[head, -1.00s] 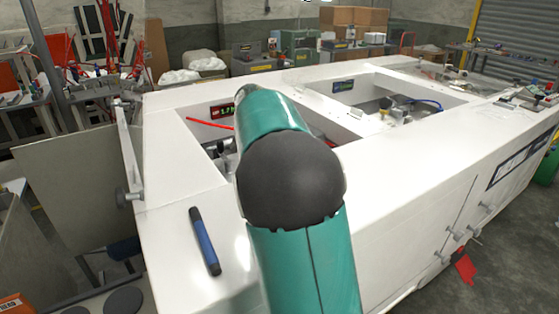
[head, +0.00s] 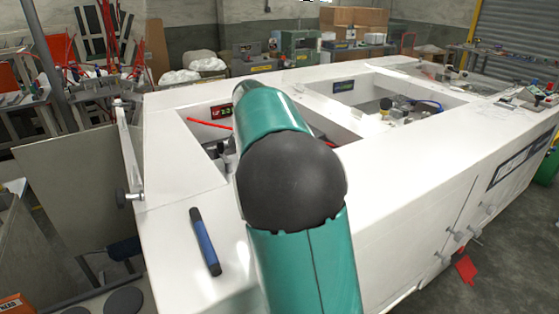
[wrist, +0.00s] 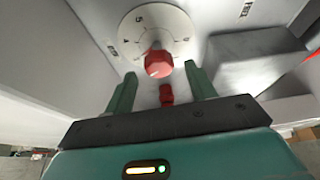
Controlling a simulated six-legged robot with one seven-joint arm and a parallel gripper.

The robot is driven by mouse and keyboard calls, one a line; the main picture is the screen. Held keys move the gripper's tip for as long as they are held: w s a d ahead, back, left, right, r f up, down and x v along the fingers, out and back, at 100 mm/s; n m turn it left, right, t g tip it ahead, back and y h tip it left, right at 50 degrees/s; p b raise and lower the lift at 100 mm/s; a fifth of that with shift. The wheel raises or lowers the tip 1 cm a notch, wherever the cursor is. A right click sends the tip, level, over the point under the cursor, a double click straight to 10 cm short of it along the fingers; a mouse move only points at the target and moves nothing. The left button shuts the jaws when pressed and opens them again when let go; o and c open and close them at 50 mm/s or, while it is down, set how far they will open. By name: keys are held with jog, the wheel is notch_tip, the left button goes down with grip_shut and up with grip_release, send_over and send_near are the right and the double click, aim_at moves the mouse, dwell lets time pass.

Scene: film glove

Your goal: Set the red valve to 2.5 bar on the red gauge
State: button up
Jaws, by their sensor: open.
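In the wrist view a red knob (wrist: 158,64) stands in front of a white round dial (wrist: 180,24) with black numerals, a 5 and a 4 among them. My gripper (wrist: 160,70) is open, with one green finger on each side of the knob's lower part. The knob shows between and just beyond the fingertips; I cannot tell whether they touch it. A smaller red part (wrist: 166,95) shows lower between the fingers. No pressure reading is legible. In the head view my arm hides the knob and my gripper. A small red-and-black panel (head: 222,112) is on the left recess's back wall.
A red rod (head: 208,124) crosses the left recess. A blue and black pen-like object (head: 205,240) lies on the front left top. A grey block (wrist: 255,58) stands right of the dial in the wrist view.

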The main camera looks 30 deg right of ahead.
jog(key=v, duration=1.2)
jog(key=shift+a+r, duration=0.15)
jog(key=shift+r, duration=0.15)
